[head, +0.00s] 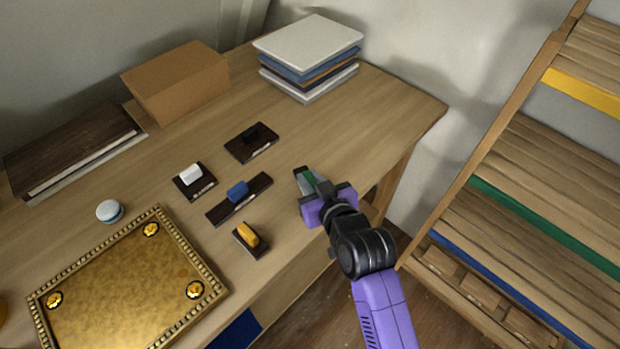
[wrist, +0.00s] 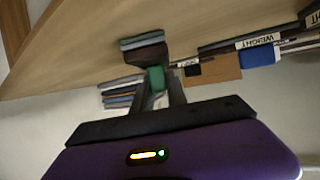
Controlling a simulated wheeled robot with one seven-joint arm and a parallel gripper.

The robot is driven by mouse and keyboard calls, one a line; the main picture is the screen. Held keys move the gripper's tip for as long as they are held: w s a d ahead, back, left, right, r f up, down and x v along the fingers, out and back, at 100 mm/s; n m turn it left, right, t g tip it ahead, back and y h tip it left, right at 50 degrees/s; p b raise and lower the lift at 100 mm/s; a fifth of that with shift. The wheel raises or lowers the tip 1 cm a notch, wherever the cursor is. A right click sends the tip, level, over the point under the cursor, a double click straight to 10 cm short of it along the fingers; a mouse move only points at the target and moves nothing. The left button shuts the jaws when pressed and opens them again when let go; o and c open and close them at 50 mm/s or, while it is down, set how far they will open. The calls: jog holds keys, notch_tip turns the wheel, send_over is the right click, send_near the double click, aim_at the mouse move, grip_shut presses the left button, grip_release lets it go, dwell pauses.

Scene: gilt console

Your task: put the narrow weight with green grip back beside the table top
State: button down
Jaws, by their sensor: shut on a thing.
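My gripper (head: 311,186) is shut on the green grip of the narrow weight (head: 302,182), near the right front edge of the wooden table. In the wrist view the green grip (wrist: 156,78) sits between the two fingers, with the dark weight body (wrist: 143,52) beyond them. I cannot tell whether the weight touches the table. The table top, a gilt panel with a beaded rim (head: 190,248) and gold rosettes, lies at the lower left, well away from my gripper.
A round pale-blue object (head: 109,211), cardboard box (head: 177,84), dark book (head: 72,148) and book stack (head: 308,58) sit farther off. Wooden shelves (head: 530,190) stand right.

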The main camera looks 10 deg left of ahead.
jog(key=c, duration=1.3)
grip_release()
jog(key=shift+f, duration=0.1)
jog(key=v, duration=1.2)
